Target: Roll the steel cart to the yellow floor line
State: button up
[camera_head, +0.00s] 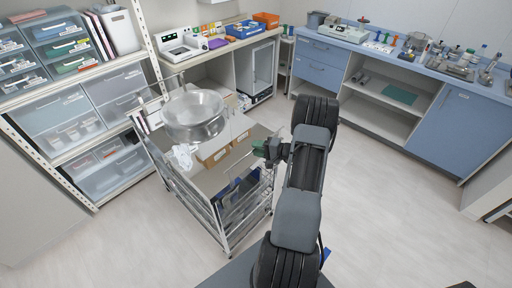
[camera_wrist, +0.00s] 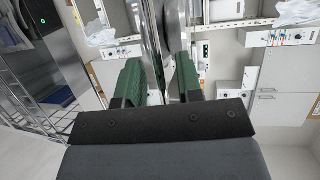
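The steel cart (camera_head: 222,238) stands left of centre in the head view, its near end towards me. My gripper (camera_head: 262,149) is at the near right upper corner of the cart, by its end rail. In the wrist view my gripper's two green fingers (camera_wrist: 152,78) stand apart, with upright steel bars showing between and beside them. Whether the fingers press on a bar cannot be made out. No yellow floor line shows in either view.
On the cart are a large steel bowl (camera_head: 195,112), a white cloth (camera_head: 184,156) and cardboard boxes (camera_head: 213,153). A shelf rack with drawers (camera_head: 62,108) stands close at left. Blue counters (camera_head: 408,127) line the back right. Open floor (camera_head: 400,215) lies to the right.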

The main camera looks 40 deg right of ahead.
jog(key=shift+w+a, duration=0.15)
jog(key=shift+w, duration=0.15)
grip_shut()
dwell(0.5)
